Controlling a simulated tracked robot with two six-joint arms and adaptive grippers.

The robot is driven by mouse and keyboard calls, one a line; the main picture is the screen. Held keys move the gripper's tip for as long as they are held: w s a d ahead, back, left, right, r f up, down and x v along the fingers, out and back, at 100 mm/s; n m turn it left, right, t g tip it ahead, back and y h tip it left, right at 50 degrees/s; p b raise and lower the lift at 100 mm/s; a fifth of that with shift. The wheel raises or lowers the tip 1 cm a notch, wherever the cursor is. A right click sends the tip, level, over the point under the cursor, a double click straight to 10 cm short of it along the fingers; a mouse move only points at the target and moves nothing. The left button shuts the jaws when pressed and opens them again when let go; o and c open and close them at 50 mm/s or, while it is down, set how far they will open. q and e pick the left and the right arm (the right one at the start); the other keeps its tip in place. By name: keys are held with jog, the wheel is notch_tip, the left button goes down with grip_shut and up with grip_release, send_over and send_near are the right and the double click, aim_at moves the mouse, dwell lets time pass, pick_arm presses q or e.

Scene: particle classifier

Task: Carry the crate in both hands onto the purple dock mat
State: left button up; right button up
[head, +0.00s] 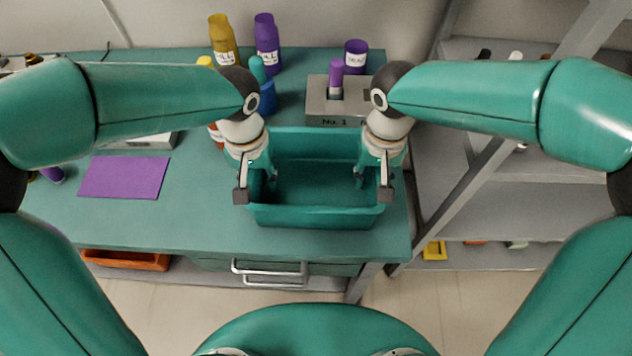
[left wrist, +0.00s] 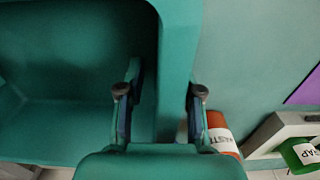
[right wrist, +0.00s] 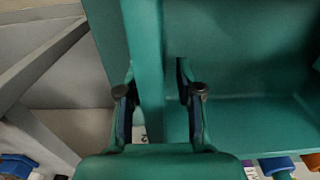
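The teal crate (head: 315,217) stands near the right front of the teal workbench; its inside looks empty. The purple dock mat (head: 125,177) lies flat and bare at the left of the bench, apart from the crate. My left gripper (head: 255,190) is open at the crate's left wall, one finger inside and one outside. The left wrist view shows that wall (left wrist: 176,50) between the fingers, with a gap on the inner side. My right gripper (head: 371,186) is open astride the right wall, which shows in the right wrist view (right wrist: 146,50) with a gap on the inner side.
Behind the crate are a grey block (head: 325,108) with a purple-topped tube, a yellow bottle (head: 222,40) and purple bottles (head: 266,42). A grey shelf rack (head: 480,190) stands right of the bench. The bench between crate and mat is clear.

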pick_arm(q)
grip_shut()
pick_arm(e)
grip_shut()
